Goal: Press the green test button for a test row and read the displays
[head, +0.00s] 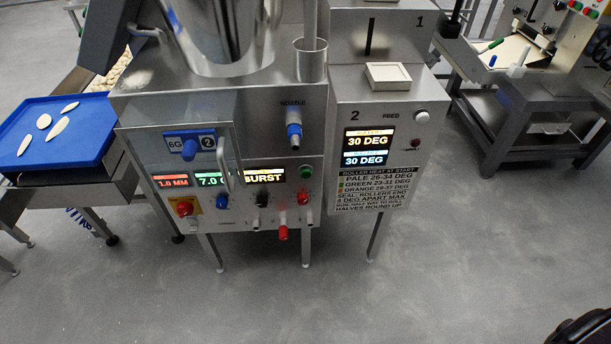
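The steel filling machine (225,110) stands in the middle of the head view. A green button (305,171) sits at the right of its front panel. Three displays are lit: a red one (171,181) reads 1.0 MM, a green one (209,180) seems to read 7.0 G but is partly covered by a handle, and a yellowish one (264,176) reads BURST. On the box marked 2, the upper display (368,140) and lower display (366,159) each read 30 DEG. Neither gripper is in view.
A clear guard with a handle (224,165) covers the panel's left part. A red emergency knob (184,208) and several small knobs sit below. A roller-heat placard (372,190) is under the DEG displays. A blue tray (60,118) with pasta stands left.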

